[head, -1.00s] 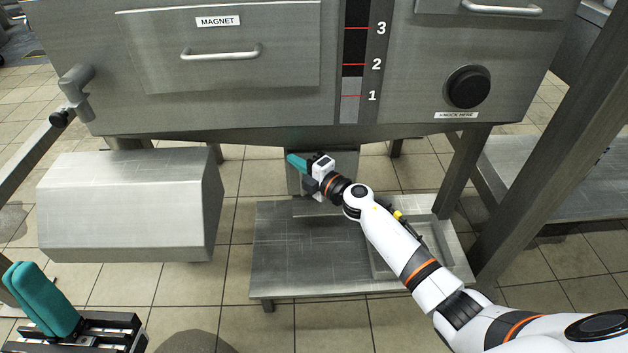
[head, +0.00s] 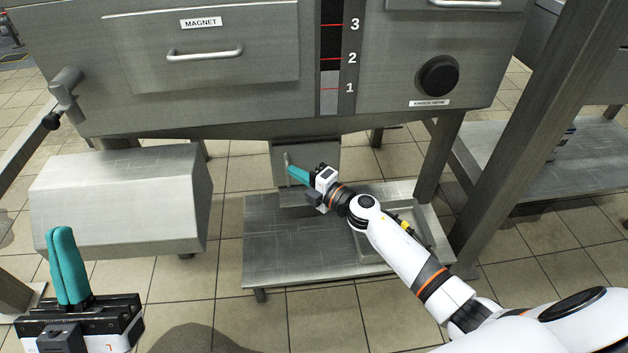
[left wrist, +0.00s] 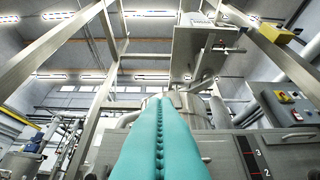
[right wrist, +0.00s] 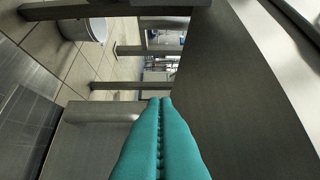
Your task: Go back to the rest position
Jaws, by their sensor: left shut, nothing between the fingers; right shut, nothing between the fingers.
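My left gripper (head: 66,236) stands at the lower left of the head view, its teal fingers pointing up and pressed together, empty. In the left wrist view its fingers (left wrist: 163,110) meet along their whole length, with the machine's front and the ceiling beyond. My right gripper (head: 291,172) is under the machine, its teal fingers together and empty, close in front of a grey outlet box (head: 318,155). I cannot tell whether it touches the box. In the right wrist view its fingers (right wrist: 161,105) are closed together, with a dark grey metal surface beside them.
The grey machine (head: 210,95) has a MAGNET drawer (head: 195,60), a level scale (head: 331,60) and a black knob (head: 438,76). A low metal platform (head: 290,265) lies below my right arm. A metal hood (head: 120,205) is at left, a steel post (head: 525,120) at right.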

